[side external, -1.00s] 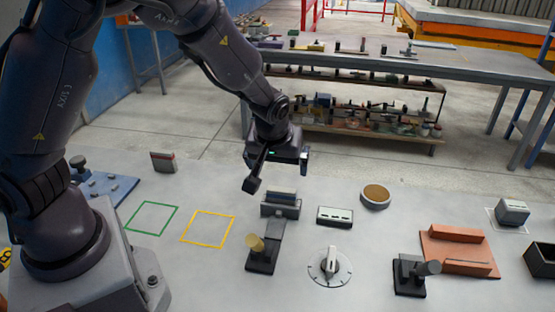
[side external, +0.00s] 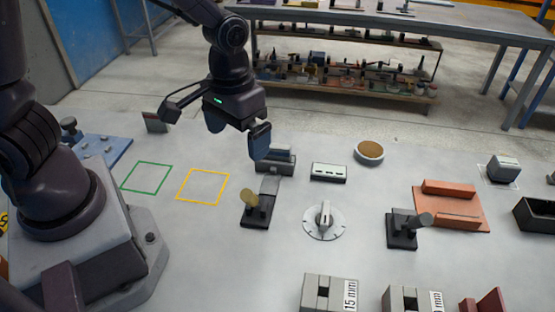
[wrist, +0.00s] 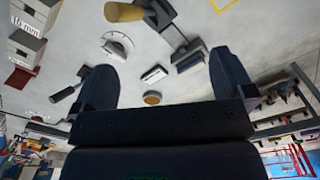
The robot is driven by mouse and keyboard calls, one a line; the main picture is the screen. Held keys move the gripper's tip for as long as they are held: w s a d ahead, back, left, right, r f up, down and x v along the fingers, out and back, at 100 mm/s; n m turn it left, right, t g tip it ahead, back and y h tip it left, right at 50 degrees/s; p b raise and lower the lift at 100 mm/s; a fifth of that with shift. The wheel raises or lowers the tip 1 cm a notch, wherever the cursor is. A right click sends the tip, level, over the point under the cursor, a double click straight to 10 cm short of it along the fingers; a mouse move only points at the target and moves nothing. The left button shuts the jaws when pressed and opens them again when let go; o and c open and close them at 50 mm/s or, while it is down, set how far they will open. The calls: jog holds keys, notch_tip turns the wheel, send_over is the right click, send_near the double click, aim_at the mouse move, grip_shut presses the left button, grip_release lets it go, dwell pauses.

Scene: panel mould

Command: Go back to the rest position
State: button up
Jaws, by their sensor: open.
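My gripper (side external: 238,138) hangs above the grey table (side external: 290,225), pointing down, near the yellow square and the grey clamp-like block (side external: 276,160). Its two dark fingers are spread apart with nothing between them. In the wrist view my gripper (wrist: 165,88) also shows both fingers apart and empty, with the table beyond them. The right finger overlaps part of the grey block in the side view, so I cannot tell the exact gap between them.
A lever with a tan knob (side external: 250,197), a dial (side external: 324,220), a small panel block (side external: 328,172) and a round brown-topped dish (side external: 369,152) stand nearby. An orange mould (side external: 452,205) is at the right. The green (side external: 147,177) and yellow (side external: 203,186) outlined squares are empty.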

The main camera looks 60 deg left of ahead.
jog(key=s+a+r+m+t, duration=0.1)
jog(key=s+r, duration=0.3)
jog(key=r, duration=0.4)
jog(key=s+a+r+m+t, duration=0.1)
jog(key=s+a+r+t, duration=0.2)
jog(key=r, duration=0.4)
jog(key=shift+s+a+r+m+t, duration=0.2)
jog(key=shift+s+r+m+t, duration=0.15)
jog(key=shift+s+t, duration=0.6)
